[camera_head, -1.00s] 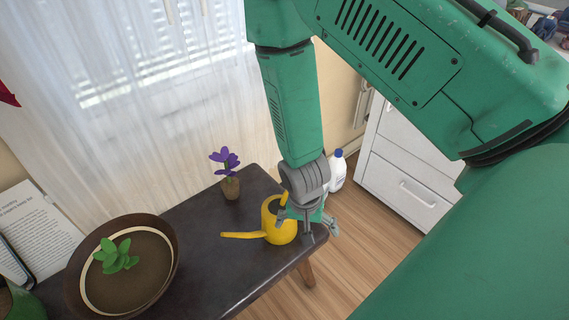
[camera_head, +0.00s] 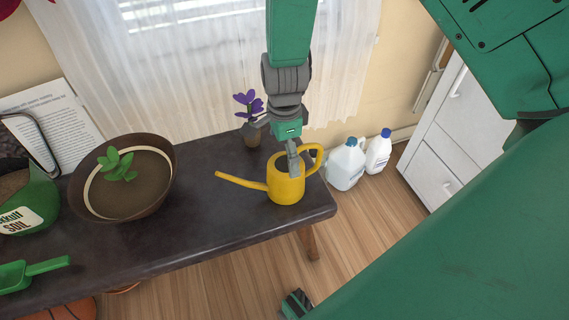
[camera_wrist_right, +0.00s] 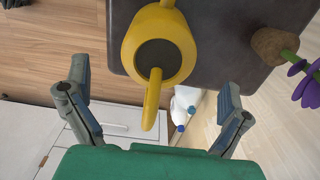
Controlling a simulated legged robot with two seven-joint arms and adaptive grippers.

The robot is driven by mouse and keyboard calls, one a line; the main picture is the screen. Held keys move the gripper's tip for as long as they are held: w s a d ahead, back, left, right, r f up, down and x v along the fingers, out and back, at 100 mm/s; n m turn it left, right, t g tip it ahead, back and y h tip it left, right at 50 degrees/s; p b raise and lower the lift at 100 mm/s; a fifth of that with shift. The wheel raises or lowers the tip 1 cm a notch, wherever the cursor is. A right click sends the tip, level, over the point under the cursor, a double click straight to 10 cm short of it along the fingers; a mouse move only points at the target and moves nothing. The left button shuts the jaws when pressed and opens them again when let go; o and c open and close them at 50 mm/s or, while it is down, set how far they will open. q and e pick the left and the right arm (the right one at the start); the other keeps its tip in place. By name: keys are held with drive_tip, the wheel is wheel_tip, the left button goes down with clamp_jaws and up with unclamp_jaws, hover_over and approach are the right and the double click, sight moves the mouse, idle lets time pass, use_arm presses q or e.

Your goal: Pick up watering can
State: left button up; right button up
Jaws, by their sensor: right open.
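The yellow watering can (camera_head: 287,188) stands upright near the right end of the dark table (camera_head: 190,240). Its spout points left and its handle is at the upper right. My right gripper (camera_head: 275,146) is open just above and behind the can, with one finger in front of the can's opening in the head view. In the right wrist view, the can (camera_wrist_right: 190,48) shows from above. Its handle reaches toward the space between the spread fingers of the gripper (camera_wrist_right: 154,90), and neither finger is closed on it. My left gripper is not in view.
A purple flower in a small pot (camera_head: 252,137) stands close behind my right gripper. A brown bowl with a seedling (camera_head: 165,180), a green scoop (camera_head: 45,267) and a soil bag (camera_head: 35,200) are left. White jugs (camera_head: 346,165) stand on the floor, near white drawers (camera_head: 432,170).

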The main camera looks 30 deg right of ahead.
sight(286, 163)
drive_tip(key=shift+d+f+b, duration=0.15)
drive_tip(key=shift+d+f, duration=0.05)
drive_tip(key=shift+f, duration=0.3)
drive_tip(key=shift+d+f+b, duration=0.15)
drive_tip(key=shift+f, duration=0.35)
wheel_tip(286, 163, down, 4)
drive_tip(key=shift+s+a+r+b, duration=0.1)
drive_tip(key=shift+r+b, duration=0.05)
drive_tip(key=shift+b, duration=1.05)
drive_tip(key=shift+a+f, duration=0.15)
drive_tip(key=shift+f, duration=0.3)
drive_tip(key=shift+r, duration=0.1)
drive_tip(key=shift+c, duration=0.5)
drive_tip(key=c, duration=1.5)
wheel_tip(286, 163, up, 10)
drive_tip(key=p, duration=0.4)
drive_tip(key=shift+c, duration=0.2)
